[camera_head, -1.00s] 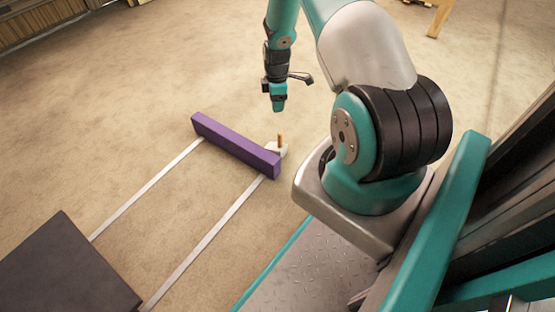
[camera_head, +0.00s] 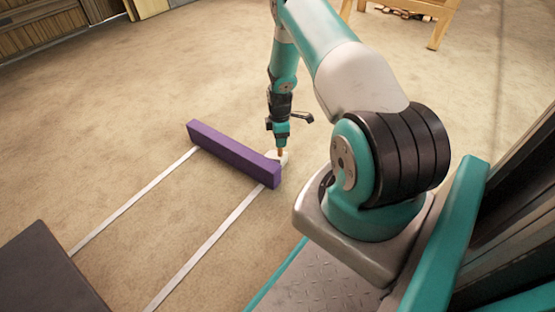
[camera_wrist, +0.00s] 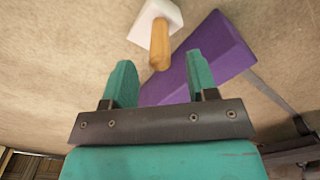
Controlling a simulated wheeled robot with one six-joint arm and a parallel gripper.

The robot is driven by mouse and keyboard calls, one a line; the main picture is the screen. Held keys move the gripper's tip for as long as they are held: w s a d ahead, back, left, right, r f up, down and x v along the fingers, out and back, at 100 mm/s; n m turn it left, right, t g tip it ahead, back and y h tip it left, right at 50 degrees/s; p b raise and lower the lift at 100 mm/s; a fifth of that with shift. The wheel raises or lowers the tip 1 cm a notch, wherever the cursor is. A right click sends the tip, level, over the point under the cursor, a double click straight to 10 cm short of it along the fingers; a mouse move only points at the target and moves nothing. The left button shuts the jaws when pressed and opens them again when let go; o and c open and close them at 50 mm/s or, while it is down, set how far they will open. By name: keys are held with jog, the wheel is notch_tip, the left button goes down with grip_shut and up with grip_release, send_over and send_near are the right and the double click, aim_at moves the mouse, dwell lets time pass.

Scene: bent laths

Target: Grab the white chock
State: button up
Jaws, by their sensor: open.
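The white chock (camera_wrist: 153,14) sits on the carpet against the purple bar, with a tan wooden peg (camera_wrist: 159,46) standing up from it. In the head view the chock (camera_head: 283,158) shows at the right end of the purple bar (camera_head: 230,153), partly hidden by the bar and my gripper. My gripper (camera_head: 280,146) points down just above the peg. In the wrist view my gripper (camera_wrist: 160,75) is open, with the peg ahead of the gap between its fingers. I cannot tell whether the peg's top is between the fingertips.
The purple bar (camera_wrist: 215,55) lies close beside the right finger. A wooden stool (camera_head: 443,20) stands at the back; the carpet between is clear.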

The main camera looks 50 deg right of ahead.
aim_at(280, 157)
notch_tip(280, 157, down, 5)
jog(key=b, duration=0.3)
jog(key=shift+d+r, duration=0.1)
jog(key=shift+r, duration=0.25)
jog(key=shift+s, duration=0.1)
grip_shut()
